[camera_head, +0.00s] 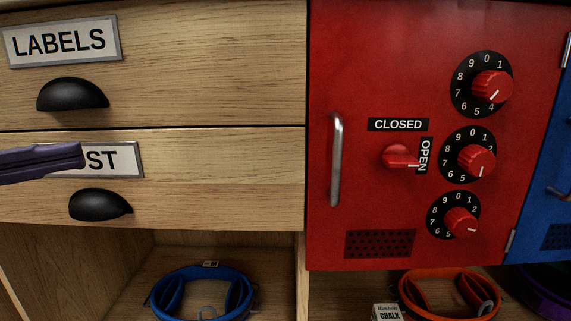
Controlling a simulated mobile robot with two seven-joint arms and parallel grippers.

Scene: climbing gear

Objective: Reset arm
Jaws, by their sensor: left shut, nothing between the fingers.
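My left gripper (72,156) comes in from the left edge as a purple, narrow shape. It is shut and empty, in front of the lower drawer's label, and hides the label's first letters. I cannot tell whether it touches the drawer. My right gripper is not in view. To the right is a red locker door (370,60) with a metal handle (337,160), a red latch knob (400,157) between the words CLOSED and OPEN, and three number dials, the top one (490,86) among them. The latch's white mark points right, toward OPEN. The door looks shut.
The upper drawer (200,60) reads LABELS and looks shut, as does the lower drawer (220,170). Below, a blue harness-like loop (240,295) and an orange one (412,290) lie on shelves, beside a chalk box (386,312). A blue door (555,150) is at right.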

